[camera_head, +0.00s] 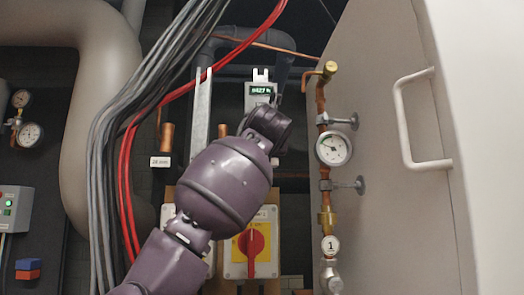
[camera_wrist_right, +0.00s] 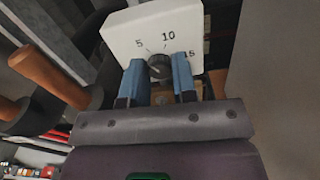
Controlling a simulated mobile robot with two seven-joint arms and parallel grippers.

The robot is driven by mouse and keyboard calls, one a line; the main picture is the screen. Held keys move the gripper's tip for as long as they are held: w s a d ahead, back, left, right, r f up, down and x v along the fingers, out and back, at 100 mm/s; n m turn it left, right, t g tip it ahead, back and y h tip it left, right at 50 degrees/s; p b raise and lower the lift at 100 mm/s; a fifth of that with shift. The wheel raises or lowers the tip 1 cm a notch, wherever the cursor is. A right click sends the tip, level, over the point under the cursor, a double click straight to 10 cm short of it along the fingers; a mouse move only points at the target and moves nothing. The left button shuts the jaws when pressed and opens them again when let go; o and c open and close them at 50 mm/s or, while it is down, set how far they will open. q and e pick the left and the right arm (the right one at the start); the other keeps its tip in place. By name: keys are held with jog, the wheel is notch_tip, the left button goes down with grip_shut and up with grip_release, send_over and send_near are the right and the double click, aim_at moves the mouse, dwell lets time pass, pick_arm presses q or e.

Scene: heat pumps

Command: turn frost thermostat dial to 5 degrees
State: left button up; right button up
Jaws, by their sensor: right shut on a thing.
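The frost thermostat (camera_wrist_right: 125,38) is a white box in the right wrist view, with the marks 5, 10 and a partly covered 15 on its face. Its small dark dial (camera_wrist_right: 158,64) sits below the numbers. My right gripper (camera_wrist_right: 170,70) has its two blue fingers on either side of the dial and is shut on it. I cannot read which mark the dial points to. In the head view my purple right arm reaches up from the bottom, and its wrist hides the thermostat and the fingers. My left gripper is not in view.
A grey unit with a green display (camera_head: 261,90) sits just above my wrist. A red rotary switch (camera_head: 251,243) on a yellow plate is below. Red and grey cables (camera_head: 125,125) hang left. A copper pipe with a gauge (camera_head: 334,148) and a large panel (camera_head: 390,220) stand right.

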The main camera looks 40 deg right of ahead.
jog(key=o, duration=0.9)
jog(key=shift+o, duration=0.2)
jog(key=b+v, duration=0.1)
jog(key=v, duration=1)
